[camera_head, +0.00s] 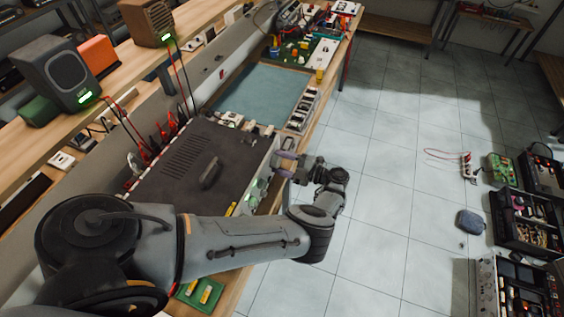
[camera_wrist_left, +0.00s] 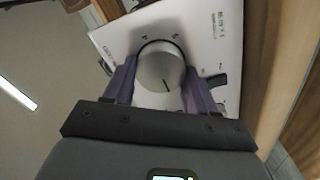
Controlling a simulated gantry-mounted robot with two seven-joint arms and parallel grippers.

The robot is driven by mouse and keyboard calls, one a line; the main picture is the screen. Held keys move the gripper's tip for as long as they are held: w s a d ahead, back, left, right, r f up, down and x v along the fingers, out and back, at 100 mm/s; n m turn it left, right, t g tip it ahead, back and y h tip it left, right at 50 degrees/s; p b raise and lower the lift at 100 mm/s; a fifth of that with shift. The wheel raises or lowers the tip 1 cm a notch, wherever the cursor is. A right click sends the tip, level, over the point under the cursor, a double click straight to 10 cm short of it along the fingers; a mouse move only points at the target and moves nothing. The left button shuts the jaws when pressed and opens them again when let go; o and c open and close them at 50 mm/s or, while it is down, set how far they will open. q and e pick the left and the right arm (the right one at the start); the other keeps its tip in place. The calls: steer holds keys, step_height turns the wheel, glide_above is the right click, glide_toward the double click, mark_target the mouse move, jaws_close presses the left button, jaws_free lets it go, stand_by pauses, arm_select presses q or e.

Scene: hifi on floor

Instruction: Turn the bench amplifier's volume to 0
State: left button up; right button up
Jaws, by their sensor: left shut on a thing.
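The bench amplifier (camera_head: 175,190) is a dark box with vent slots and a handle on top, standing on the wooden bench. Its front faces the aisle on the right. My left gripper (camera_head: 284,164) is at the far part of that front. In the left wrist view, a round silver volume knob (camera_wrist_left: 160,68) sits on the pale front panel (camera_wrist_left: 201,33). The purple fingers of my left gripper (camera_wrist_left: 158,84) are closed on its two sides. A dark pointer line on the knob points downward in that view. Small scale marks show above it; most of the scale is hidden.
Two speakers, one grey (camera_head: 66,75) and one brown (camera_head: 148,22), stand on the shelf with green lights lit. A blue mat (camera_head: 262,92) lies beyond the amplifier. Toolboxes (camera_head: 528,222) and a pouch (camera_head: 470,222) lie on the tiled floor.

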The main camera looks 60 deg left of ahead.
arm_select(q)
steer(key=n, duration=0.3)
steer(key=shift+f+n, duration=0.1)
steer(key=shift+n, duration=0.3)
steer(key=n, duration=0.4)
steer(key=shift+b, duration=0.35)
steer(key=shift+n, duration=0.4)
steer(key=o, duration=1.1)
steer(key=shift+c, duration=0.2)
